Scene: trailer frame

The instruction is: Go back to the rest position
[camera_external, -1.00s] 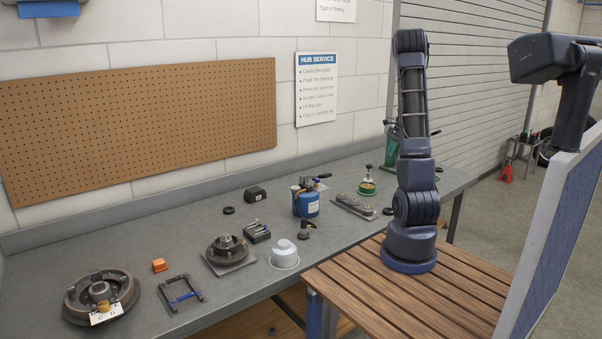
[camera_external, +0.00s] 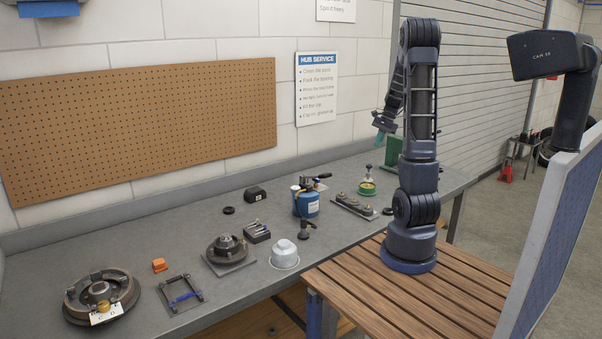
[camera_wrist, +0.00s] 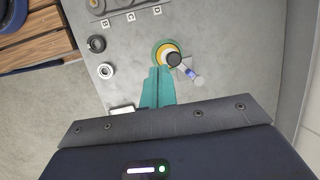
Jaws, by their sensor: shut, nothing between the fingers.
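My gripper (camera_external: 381,131) hangs from my folded arm above the back right part of the grey workbench (camera_external: 130,220), with its teal fingers pointing down. In the wrist view my gripper (camera_wrist: 158,72) shows its teal fingers together, with nothing between them. A round yellow-and-green pot with a dark knob (camera_wrist: 174,59) lies beyond the fingertips, on the bench below. The same pot (camera_external: 367,188) stands on the bench in the external view, apart from the fingers.
A labelled rail of parts (camera_external: 354,205), a blue canister (camera_external: 307,203), a silver cap (camera_external: 284,254), a hub (camera_external: 228,250) and a drum (camera_external: 100,295) stand on the bench. A wooden slatted platform (camera_external: 400,300) lies under my base. A blue panel (camera_external: 552,245) stands at right.

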